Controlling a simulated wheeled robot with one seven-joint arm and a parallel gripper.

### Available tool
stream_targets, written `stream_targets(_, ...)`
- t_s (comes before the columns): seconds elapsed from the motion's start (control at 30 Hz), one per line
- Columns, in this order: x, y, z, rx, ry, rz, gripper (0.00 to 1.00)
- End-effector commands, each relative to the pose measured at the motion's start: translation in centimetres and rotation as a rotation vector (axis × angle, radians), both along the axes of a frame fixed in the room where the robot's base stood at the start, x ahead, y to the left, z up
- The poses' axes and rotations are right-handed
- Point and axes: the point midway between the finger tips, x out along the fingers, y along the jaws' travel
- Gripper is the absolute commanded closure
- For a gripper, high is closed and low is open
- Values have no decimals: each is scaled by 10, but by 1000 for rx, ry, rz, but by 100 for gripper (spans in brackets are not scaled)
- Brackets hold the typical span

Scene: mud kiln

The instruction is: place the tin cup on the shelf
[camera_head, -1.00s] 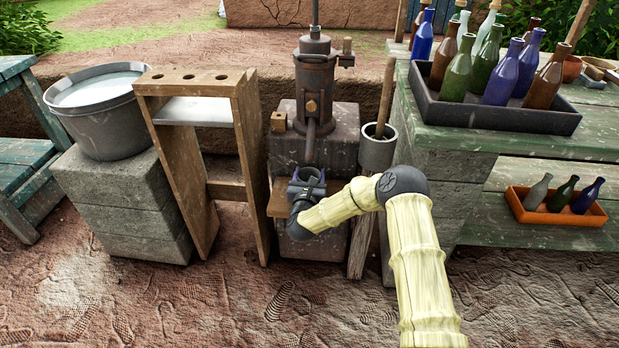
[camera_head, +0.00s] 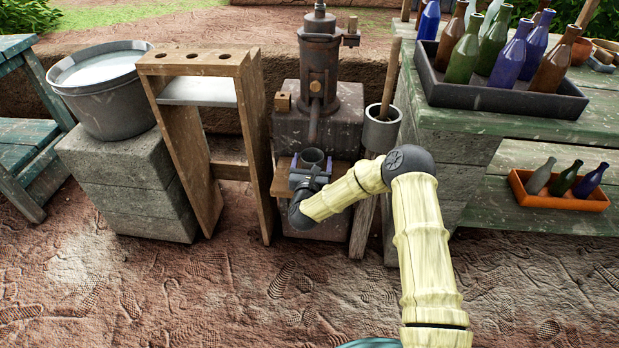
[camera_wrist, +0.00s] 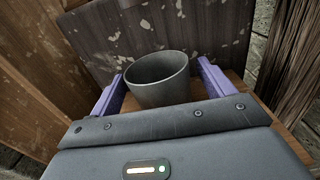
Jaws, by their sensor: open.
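The tin cup (camera_head: 312,158) is a grey, open-topped cup. It stands upright on a small wooden ledge (camera_head: 282,182) below the spout of the iron pump. In the wrist view the cup (camera_wrist: 158,82) shows between the two purple fingers of my gripper (camera_wrist: 160,88), with a gap visible on each side. My gripper (camera_head: 310,172) is open at the cup's near side in the head view. The cup's lower part is hidden by the gripper there. Candidate shelves are the wooden stand's pale board (camera_head: 198,92) and the green table's lower board (camera_head: 490,212).
The iron pump (camera_head: 319,65) rises close behind the cup. A wooden stand (camera_head: 262,150) is close on the left, and a post with a grey pot (camera_head: 381,132) on the right. An orange bottle tray (camera_head: 530,198) occupies part of the lower board. Open ground lies in front.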

Motion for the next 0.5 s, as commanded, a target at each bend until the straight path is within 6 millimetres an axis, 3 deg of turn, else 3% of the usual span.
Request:
stream_targets(0.3, -63, 3, 2, 1, 4, 3, 19)
stream_targets(0.5, -86, 2, 1, 1, 1, -1, 19)
